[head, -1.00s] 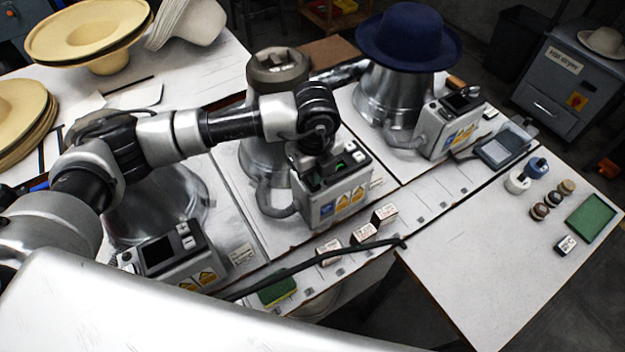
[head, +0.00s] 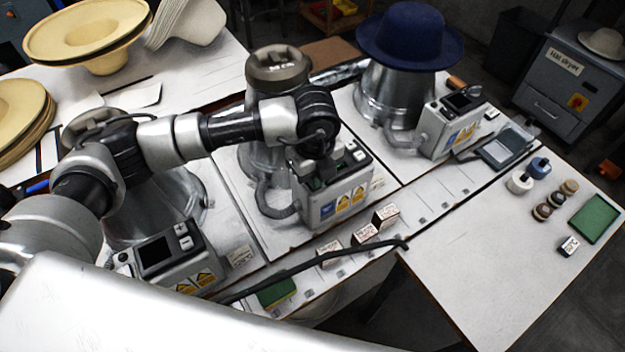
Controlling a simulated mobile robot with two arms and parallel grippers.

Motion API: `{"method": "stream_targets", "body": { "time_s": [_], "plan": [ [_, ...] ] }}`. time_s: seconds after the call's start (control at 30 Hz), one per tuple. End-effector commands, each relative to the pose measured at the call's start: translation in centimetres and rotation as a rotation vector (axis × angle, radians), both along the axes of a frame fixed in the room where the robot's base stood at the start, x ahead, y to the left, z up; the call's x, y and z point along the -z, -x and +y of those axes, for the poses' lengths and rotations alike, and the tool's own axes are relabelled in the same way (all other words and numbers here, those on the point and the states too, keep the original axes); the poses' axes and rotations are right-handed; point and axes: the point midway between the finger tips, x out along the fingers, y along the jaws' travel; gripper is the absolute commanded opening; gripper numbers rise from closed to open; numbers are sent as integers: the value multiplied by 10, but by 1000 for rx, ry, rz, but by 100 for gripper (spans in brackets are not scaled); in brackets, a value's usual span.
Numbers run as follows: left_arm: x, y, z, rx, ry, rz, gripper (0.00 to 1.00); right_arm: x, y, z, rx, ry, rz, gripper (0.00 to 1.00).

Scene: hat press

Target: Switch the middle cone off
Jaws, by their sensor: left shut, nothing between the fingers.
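The middle cone (head: 255,158) is a metal cone with a grey ringed top (head: 278,68). Its control box (head: 338,204) stands in front of it, with a blue label and yellow warning stickers. My left gripper (head: 322,178) is shut and empty, pointing down at the top panel of this box. It hides much of the screen, and I cannot tell whether the fingertips touch the panel. Pale buttons (head: 357,153) show at the panel's right end. My right gripper is not in view.
A cone with a blue hat (head: 410,38) and its box (head: 452,125) stand to the right. Another cone's box (head: 160,258) is at the left.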

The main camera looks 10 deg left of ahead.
Motion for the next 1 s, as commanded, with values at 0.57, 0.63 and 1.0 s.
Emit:
{"method": "stream_targets", "body": {
  "time_s": [0.57,0.63,1.0],
  "plan": [
    [10,0,0,0,-1,1,0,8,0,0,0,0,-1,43],
    [10,0,0,0,-1,1,0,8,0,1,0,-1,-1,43],
    [-11,0,0,0,-1,1,0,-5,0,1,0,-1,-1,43]
  ]
}}
